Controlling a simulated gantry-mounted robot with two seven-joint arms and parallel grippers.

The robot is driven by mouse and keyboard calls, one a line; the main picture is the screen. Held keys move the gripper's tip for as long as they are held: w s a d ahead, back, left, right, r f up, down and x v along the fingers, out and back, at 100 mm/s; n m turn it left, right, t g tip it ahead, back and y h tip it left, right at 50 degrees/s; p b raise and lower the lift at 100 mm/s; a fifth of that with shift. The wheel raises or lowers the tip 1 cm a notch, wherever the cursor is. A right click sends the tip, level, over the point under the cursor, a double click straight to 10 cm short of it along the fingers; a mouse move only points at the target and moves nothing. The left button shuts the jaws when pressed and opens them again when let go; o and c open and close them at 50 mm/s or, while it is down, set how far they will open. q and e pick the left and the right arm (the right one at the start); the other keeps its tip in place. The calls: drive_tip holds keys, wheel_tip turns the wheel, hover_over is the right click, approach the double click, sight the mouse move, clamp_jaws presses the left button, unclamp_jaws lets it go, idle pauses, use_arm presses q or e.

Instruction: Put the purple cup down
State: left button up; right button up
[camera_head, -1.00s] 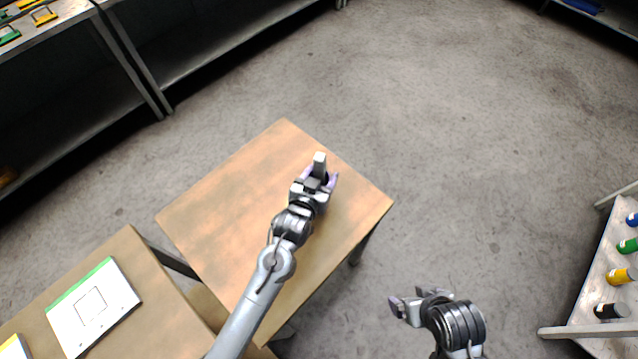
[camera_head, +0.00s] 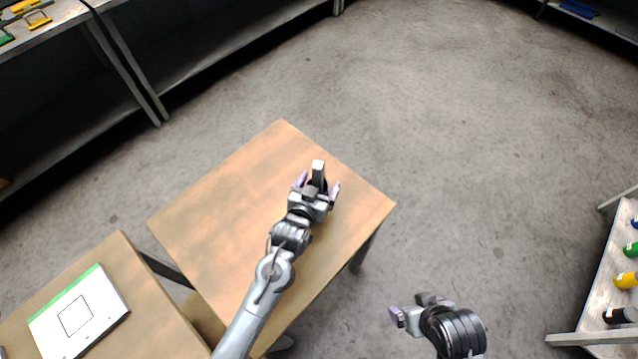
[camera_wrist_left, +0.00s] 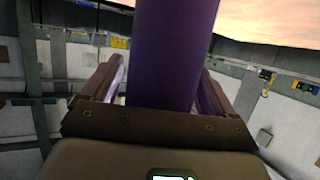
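The purple cup (camera_wrist_left: 173,55) stands out in the left wrist view as a dark purple cylinder between the fingers, running off the top edge. My left gripper (camera_head: 318,185) is over the wooden table (camera_head: 225,205). Its fingers are spread to either side of the cup, so it looks open around it. In the head view the cup is mostly hidden by the gripper. Whether its base touches the table cannot be told. My right gripper (camera_head: 412,308) is open and empty, above the floor to the right of the table.
Bare tabletop surrounds the left gripper. A second table at lower left holds a white board (camera_head: 78,312) with a green edge and a drawn square. Shelving stands at upper left. A rack at right holds several coloured bottles (camera_head: 626,281). Open floor lies beyond the table.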

use_arm(q)
drive_tip(key=shift+r, duration=0.1)
drive_tip(key=shift+s+r, duration=0.15)
drive_tip(key=p+v, duration=0.2)
drive_tip(key=v, duration=0.9)
drive_tip(key=shift+s+a, duration=0.2)
drive_tip(key=shift+s, duration=0.1)
